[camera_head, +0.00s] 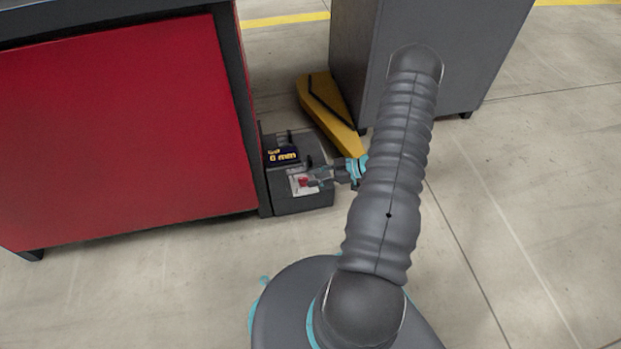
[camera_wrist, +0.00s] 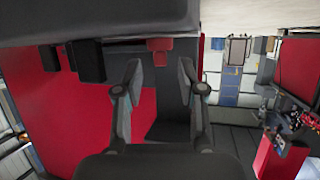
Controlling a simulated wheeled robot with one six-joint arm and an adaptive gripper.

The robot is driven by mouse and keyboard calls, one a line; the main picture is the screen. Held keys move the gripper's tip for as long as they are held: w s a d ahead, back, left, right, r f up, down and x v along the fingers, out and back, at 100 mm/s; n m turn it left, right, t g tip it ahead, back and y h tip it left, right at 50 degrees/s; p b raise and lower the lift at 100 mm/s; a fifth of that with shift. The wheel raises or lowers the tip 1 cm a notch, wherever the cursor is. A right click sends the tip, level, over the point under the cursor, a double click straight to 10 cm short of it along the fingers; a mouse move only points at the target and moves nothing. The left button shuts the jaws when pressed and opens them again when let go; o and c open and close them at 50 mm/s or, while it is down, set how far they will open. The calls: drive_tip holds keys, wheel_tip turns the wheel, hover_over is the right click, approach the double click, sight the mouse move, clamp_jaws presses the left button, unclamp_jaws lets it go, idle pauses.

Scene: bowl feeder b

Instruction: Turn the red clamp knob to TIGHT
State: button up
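The red clamp knob (camera_head: 303,181) sits on a pale label plate on the dark grey feeder box (camera_head: 318,202), low beside the red cabinet. In the wrist view the knob (camera_wrist: 159,45) shows as a wide red block with a narrower red part below it. My gripper (camera_head: 313,178) is at the knob from the right in the head view. In the wrist view my gripper (camera_wrist: 160,72) has its two fingers apart, with the knob centred in the gap, around or just beyond the tips. Clear space shows on both sides of it. The TIGHT mark is not readable.
The red cabinet (camera_head: 120,130) is close on the left. A yellow piece (camera_head: 325,105) and a grey cabinet (camera_head: 385,50) stand behind. The floor in front is clear.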

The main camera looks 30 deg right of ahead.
drive_tip(key=shift+x, duration=0.8)
drive_tip(key=shift+c, duration=0.2)
clamp_jaws()
drive_tip(key=shift+s, duration=0.15)
drive_tip(key=m+t+h, duration=0.2)
drive_tip(key=m, duration=0.1)
drive_tip(key=shift+s+a+p, duration=0.2)
drive_tip(key=shift+p, duration=0.1)
drive_tip(key=shift+s+a+m+t+h, duration=0.1)
drive_tip(key=shift+a+m+t+h, duration=0.1)
drive_tip(key=shift+m+t+h, duration=1.3)
